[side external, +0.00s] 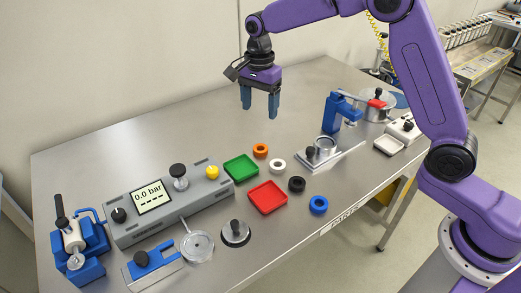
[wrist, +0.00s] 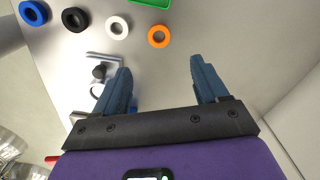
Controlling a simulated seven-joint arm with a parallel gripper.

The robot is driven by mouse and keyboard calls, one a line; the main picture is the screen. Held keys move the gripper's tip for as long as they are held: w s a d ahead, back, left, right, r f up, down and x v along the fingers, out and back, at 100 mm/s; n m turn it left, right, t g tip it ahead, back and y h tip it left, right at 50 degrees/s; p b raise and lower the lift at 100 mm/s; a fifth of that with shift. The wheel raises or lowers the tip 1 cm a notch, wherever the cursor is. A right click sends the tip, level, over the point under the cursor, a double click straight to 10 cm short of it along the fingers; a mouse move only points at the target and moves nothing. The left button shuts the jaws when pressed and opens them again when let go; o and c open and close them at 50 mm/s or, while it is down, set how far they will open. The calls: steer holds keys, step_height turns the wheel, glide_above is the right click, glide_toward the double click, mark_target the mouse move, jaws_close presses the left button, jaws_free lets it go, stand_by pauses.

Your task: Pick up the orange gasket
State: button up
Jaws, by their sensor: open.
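The orange gasket (side external: 261,150) is a small ring lying flat on the steel table, between the green tray and the metal fixture. In the wrist view the orange gasket (wrist: 158,36) lies ahead of my fingers, left of the middle of the gap between them. My gripper (side external: 260,114) hangs above the table with blue fingers pointing down. It is open and empty, well above the gasket and behind it as seen from the side. The wrist view shows my gripper (wrist: 160,75) with its two fingers wide apart.
A white ring (side external: 278,166), a black ring (side external: 296,184) and a blue ring (side external: 318,205) lie nearby. The green tray (side external: 241,168) and red tray (side external: 267,198) are left of them. A blue press (side external: 341,112) stands to the right. The table behind the gasket is clear.

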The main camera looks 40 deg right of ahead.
mark_target(260, 144)
steer(key=f, duration=1.3)
steer(key=shift+s+a, duration=0.1)
steer(key=shift+s, duration=0.1)
steer(key=c, duration=1.1)
